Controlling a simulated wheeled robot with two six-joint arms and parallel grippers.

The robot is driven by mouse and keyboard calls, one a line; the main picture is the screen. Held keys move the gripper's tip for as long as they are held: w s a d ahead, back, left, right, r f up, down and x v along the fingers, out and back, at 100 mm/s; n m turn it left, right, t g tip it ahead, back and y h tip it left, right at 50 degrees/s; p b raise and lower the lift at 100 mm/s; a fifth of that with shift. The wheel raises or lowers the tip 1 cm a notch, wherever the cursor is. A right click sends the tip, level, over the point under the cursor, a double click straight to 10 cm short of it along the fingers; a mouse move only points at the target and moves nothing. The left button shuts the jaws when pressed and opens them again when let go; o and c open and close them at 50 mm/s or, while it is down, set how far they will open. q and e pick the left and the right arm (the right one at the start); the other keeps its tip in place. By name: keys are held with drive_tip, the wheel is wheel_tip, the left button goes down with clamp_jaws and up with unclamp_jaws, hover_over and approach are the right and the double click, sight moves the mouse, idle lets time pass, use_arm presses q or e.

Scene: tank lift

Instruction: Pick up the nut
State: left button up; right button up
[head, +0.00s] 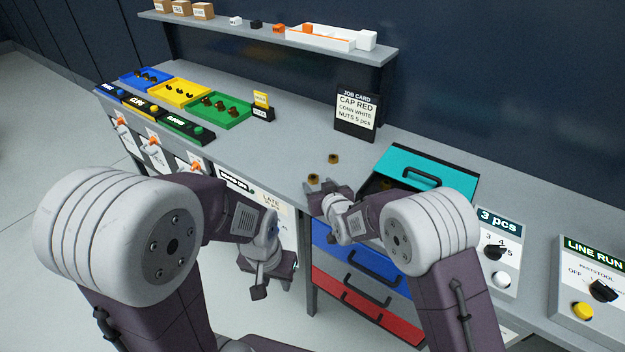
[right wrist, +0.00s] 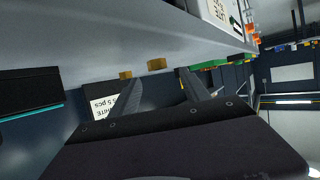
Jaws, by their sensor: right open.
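Two small brass nuts lie on the grey bench top. One nut (head: 313,179) is near the front edge, and the other nut (head: 333,158) is a little farther back. My right gripper (head: 322,190) is open and empty, low over the bench just in front of the nearer nut. In the right wrist view, one nut (right wrist: 156,64) shows beyond the gap between the two fingers, and the other nut (right wrist: 125,75) appears by the left fingertip. My left gripper (head: 266,284) hangs in front of the bench, away from the nuts; its jaw opening is unclear.
A job card (head: 357,115) stands behind the nuts. A teal-fronted drawer unit (head: 425,168) is right of them, partly behind my right arm. Blue (head: 146,79), yellow (head: 180,93) and green (head: 219,110) trays sit at left. The bench between the trays and nuts is clear.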

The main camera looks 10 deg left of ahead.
sight(314, 179)
drive_tip(key=shift+w+f, duration=0.25)
drive_tip(key=shift+w, duration=0.2)
drive_tip(key=x, duration=0.4)
drive_tip(key=shift+w+a+f, duration=0.1)
drive_tip(key=shift+w+f, duration=0.05)
drive_tip(key=shift+w, duration=0.05)
clamp_jaws()
